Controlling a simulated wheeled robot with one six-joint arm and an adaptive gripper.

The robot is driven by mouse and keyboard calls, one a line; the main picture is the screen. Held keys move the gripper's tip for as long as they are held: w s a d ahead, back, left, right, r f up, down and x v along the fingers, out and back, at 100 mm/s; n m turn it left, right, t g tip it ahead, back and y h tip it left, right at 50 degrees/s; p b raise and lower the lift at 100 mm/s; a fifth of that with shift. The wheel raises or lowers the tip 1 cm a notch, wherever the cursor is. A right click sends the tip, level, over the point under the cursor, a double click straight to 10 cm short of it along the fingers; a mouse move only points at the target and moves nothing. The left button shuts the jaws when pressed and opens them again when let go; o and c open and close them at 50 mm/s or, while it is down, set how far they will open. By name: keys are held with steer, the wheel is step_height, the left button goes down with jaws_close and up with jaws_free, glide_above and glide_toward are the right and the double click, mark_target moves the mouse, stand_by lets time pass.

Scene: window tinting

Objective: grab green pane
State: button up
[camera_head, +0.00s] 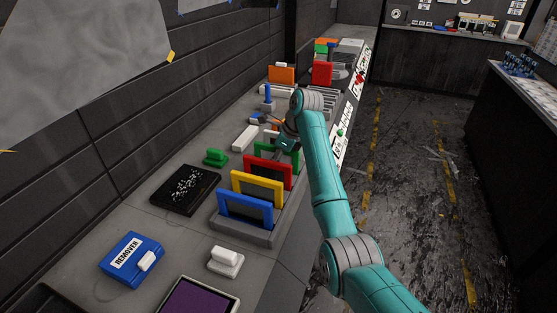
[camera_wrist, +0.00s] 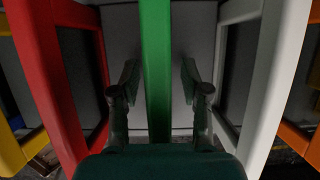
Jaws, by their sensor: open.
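The green pane (camera_wrist: 155,30) runs upright through the middle of the wrist view, its green frame edge facing the camera. My gripper (camera_wrist: 159,76) is open, with one finger on each side of the green frame and a visible gap on both sides. In the head view the green pane (camera_head: 262,148) stands in a rack behind the red pane, partly hidden by my gripper (camera_head: 287,144) and the red frame. I cannot tell how deep the fingers reach along it.
The red pane (camera_wrist: 50,80) stands close on the left in the wrist view and the white pane (camera_wrist: 270,80) close on the right, with an orange pane (camera_wrist: 313,140) beyond. In the head view, yellow (camera_head: 240,182) and blue (camera_head: 226,201) panes stand nearer in the rack (camera_head: 225,228).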

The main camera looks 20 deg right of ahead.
steer(key=shift+c, duration=0.3)
jaws_close()
